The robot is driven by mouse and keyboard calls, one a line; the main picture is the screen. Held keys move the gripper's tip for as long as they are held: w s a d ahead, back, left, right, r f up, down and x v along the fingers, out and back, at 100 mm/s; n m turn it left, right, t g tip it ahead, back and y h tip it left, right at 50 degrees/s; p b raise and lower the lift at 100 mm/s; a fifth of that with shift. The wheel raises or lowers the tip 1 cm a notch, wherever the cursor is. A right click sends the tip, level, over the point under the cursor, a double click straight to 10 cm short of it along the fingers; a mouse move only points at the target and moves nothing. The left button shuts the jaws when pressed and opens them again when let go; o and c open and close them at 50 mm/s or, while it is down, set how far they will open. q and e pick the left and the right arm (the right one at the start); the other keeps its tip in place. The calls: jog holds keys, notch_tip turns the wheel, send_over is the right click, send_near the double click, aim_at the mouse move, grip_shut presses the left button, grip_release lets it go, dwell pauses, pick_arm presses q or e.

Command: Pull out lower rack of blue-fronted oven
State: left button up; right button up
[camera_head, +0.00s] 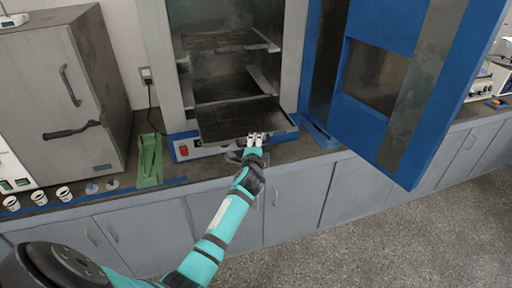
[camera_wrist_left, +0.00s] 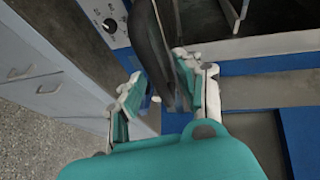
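The blue-fronted oven (camera_head: 292,60) stands on the bench with its blue door (camera_head: 385,80) swung wide open to the right. Its dark lower rack (camera_head: 235,118) sticks out past the opening, roughly level. My left gripper (camera_head: 254,139) is at the middle of the rack's front edge. The exact contact is partly hidden. My right gripper is not in view.
An upper rack (camera_head: 220,40) sits farther inside the oven. A grey oven (camera_head: 75,90), small white cups (camera_head: 64,193) and a green holder (camera_head: 150,160) are on the bench to the left. The open door overhangs the bench edge at right. The floor (camera_head: 370,235) in front is clear.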

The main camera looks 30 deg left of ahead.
pick_arm(q)
jog(key=v, duration=1.2)
jog(key=shift+f, duration=0.1)
jog(key=s+d+f+n+g+h+b, duration=0.1)
jog(key=s+d+f+g+h, duration=0.2)
jog(key=f, duration=0.9)
jog(key=s+d+f+n+g+b, duration=0.15)
jog(key=s+f, duration=0.25)
jog(key=f, duration=0.8)
jog(key=s+d+f+g+h, duration=0.1)
jog(key=s+d+f+h, duration=0.2)
jog(key=f, duration=1)
jog(key=s+d+f+n+g+b, duration=0.1)
jog(key=s+d+f+n+g, duration=0.1)
jog(key=s+f, duration=0.7)
jog(key=s+d+f+n+g, duration=0.1)
jog(key=s+f+n+g, duration=0.15)
jog(key=s+f, duration=0.65)
jog(key=s+f+n+g, duration=0.1)
jog(key=s+f, duration=0.1)
jog(key=s, duration=0.8)
jog(key=s+f+n+g+h+b, duration=0.1)
jog(key=s+f+g, duration=0.1)
jog(key=s, duration=0.9)
jog(key=shift+f, duration=0.5)
